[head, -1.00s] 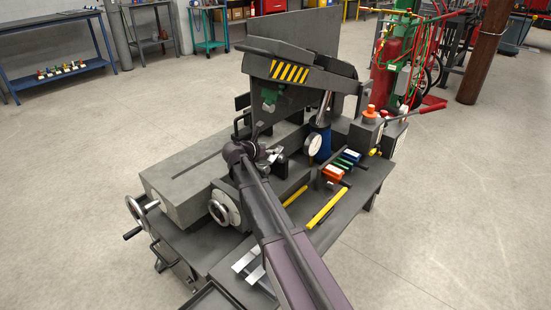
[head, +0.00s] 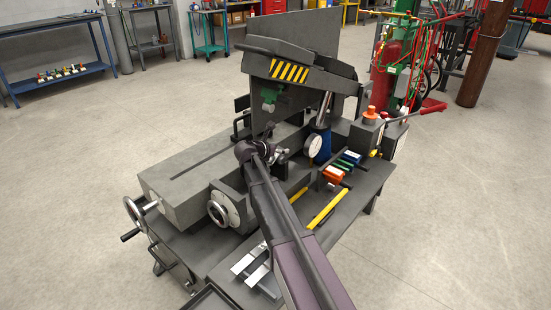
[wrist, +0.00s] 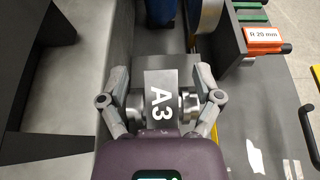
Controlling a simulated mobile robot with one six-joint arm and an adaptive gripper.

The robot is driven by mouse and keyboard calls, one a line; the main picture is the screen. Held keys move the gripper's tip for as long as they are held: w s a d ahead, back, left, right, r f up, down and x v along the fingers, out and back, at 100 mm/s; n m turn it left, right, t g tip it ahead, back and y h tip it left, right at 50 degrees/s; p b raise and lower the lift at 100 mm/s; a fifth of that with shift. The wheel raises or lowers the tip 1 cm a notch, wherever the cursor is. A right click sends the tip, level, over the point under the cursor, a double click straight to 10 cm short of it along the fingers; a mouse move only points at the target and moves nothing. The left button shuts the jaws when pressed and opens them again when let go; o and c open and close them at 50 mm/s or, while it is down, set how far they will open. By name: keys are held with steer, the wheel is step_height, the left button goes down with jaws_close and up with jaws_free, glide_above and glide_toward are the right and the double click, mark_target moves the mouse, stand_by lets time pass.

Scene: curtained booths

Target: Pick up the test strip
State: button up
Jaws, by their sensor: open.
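A grey metal piece marked A3 (wrist: 160,92), which looks like a test strip, shows in the wrist view between the fingers of my gripper (wrist: 160,106). The fingers are open, one on each side of it; I cannot tell whether they touch it. Two pale metal strips (head: 248,260) lie on the bench at the lower left of my arm. The A3 piece cannot be made out in the head view.
The machine's grey bed (head: 185,168) and upright plate (head: 315,35) stand close to my gripper. Open floor surrounds the bench.

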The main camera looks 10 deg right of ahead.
steer(key=shift+w+d+f, duration=0.2)
steer(key=shift+w+d, duration=0.1)
steer(key=shift+d, duration=0.1)
jaws_close()
stand_by(0.4)
